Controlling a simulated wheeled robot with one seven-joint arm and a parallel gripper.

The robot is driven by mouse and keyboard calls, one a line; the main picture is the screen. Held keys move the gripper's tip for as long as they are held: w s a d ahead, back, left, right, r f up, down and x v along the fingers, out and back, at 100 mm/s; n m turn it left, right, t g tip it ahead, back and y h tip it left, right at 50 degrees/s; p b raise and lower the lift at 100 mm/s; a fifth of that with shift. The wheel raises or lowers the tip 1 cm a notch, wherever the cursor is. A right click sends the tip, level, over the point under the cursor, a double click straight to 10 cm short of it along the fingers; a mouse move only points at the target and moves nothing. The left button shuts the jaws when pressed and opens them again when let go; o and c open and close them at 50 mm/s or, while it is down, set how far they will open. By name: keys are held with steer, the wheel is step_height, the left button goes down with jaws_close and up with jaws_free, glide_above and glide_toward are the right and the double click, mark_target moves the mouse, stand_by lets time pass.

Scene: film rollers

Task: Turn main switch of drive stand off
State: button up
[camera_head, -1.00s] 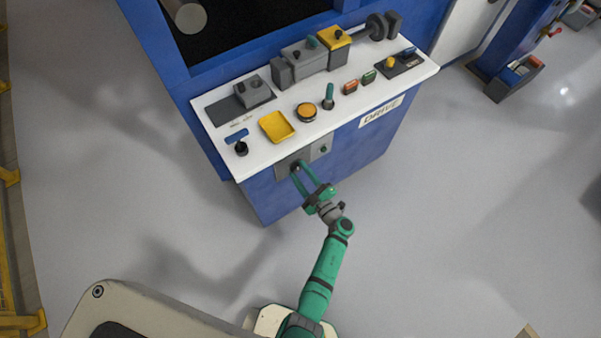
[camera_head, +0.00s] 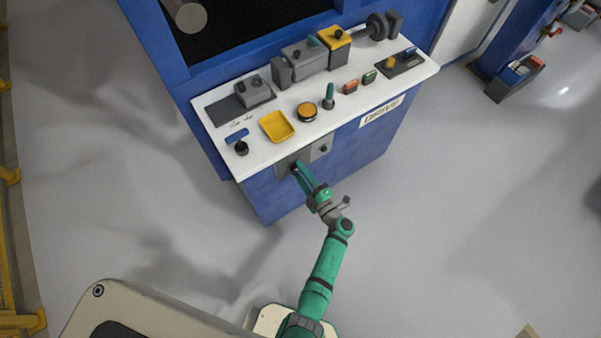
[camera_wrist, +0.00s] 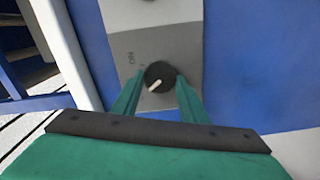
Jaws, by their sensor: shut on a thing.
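The drive stand (camera_head: 340,140) is a blue cabinet with a white top and a DRIVE label on its front edge. The main switch (camera_wrist: 160,76) is a round black knob with a pale pointer on a grey plate, which also shows on the stand's front in the head view (camera_head: 281,171). The pointer aims to the lower left in the wrist view. Lettering stands on the plate to the left of the knob; one word looks like "ON" lying sideways. My green gripper (camera_wrist: 158,88) is shut on the knob, one finger on each side. In the head view, my gripper (camera_head: 297,167) largely hides the knob.
A second grey plate with a small black knob (camera_head: 323,149) sits just right of the switch.

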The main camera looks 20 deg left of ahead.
steer(key=o, duration=1)
steer(key=shift+o, duration=0.2)
steer(key=shift+s+d, duration=0.1)
steer(key=v, duration=1)
steer(key=shift+s+d, duration=0.25)
steer(key=s+d+r+m+t+h, duration=0.1)
steer(key=s+r+m+h, duration=0.3)
steer(key=s+r+m, duration=0.4)
steer(key=s+d+r+m+t+h, duration=0.1)
steer(key=s+d+r+m+h, duration=0.3)
steer(key=s+r+m, duration=0.4)
steer(key=s+d+r+m+t+h, duration=0.2)
steer(key=s+r+m+h, duration=0.4)
steer(key=s, duration=0.6)
step_height(320, 180, up, 3)
steer(key=m, duration=0.3)
steer(key=shift+d, duration=0.4)
